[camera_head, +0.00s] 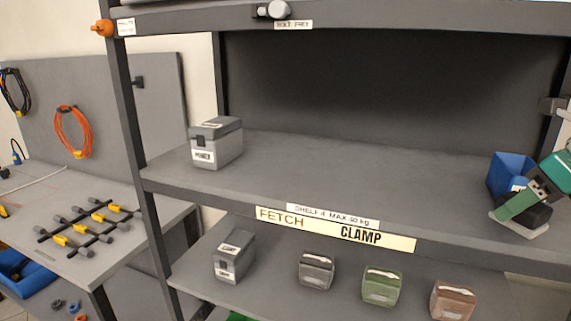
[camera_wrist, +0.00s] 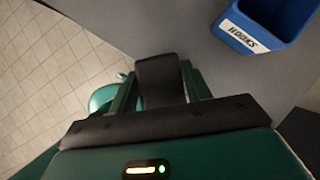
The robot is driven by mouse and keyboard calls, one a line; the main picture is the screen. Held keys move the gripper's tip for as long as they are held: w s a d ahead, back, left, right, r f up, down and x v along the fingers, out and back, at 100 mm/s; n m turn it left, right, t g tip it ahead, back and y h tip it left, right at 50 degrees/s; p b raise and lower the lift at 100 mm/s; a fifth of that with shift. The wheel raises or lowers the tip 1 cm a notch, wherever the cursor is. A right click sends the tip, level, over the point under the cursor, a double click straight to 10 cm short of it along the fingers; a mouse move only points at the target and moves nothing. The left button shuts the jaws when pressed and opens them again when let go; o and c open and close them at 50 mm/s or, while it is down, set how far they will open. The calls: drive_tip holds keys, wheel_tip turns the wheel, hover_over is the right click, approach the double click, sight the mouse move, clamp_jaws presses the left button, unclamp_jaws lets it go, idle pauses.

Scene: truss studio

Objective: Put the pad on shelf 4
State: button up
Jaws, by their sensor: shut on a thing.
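The pad, seen as a dark block (camera_wrist: 160,80), is between the two green fingers of my gripper (camera_wrist: 160,88) in the wrist view. My gripper (camera_head: 520,208) is shut on it at the right end of shelf 4 (camera_head: 330,180) in the head view, in front of a blue bin. A dark part of the held pad (camera_head: 540,215) shows beside the green finger; the rest is hidden by my gripper. The shelf's front edge carries a label reading SHELF 4. I cannot tell whether the pad touches the shelf surface.
A blue bin (camera_head: 509,172), labelled HOOKS in the wrist view (camera_wrist: 262,22), stands close to my gripper. A grey lidded box (camera_head: 216,145) stands at the shelf's left; the middle is clear. The shelf below holds several boxes or blocks. A post (camera_head: 140,150) bounds the left.

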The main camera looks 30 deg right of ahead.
sight(508, 194)
drive_tip(key=w, duration=1.6)
drive_tip(key=shift+w+d, duration=0.25)
drive_tip(key=shift+w, duration=0.05)
drive_tip(key=shift+f, duration=1.75)
drive_tip(key=shift+d, duration=0.1)
drive_tip(key=o, duration=0.9)
drive_tip(key=v, duration=0.3)
drive_tip(key=s, duration=1.2)
drive_tip(key=shift+a, duration=0.4)
